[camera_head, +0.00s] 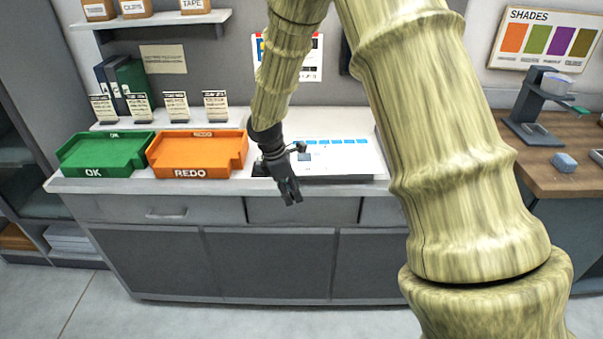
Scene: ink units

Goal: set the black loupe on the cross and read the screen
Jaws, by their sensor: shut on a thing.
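My gripper (290,193) hangs in front of the counter's front edge, pointing down, below and left of a white sheet. It is shut on a small dark thing, apparently the black loupe, which blends with the dark fingers. The white sheet (350,165), with a row of blue patches, lies on the counter, partly hidden behind my wrist. A small grey-blue patch or object shows on it near my wrist. I cannot make out a cross. No screen can be told for sure.
A green OK tray (75,168) and an orange REDO tray (215,172) stand on the counter (120,187) to the left. Several small label cards stand behind them.

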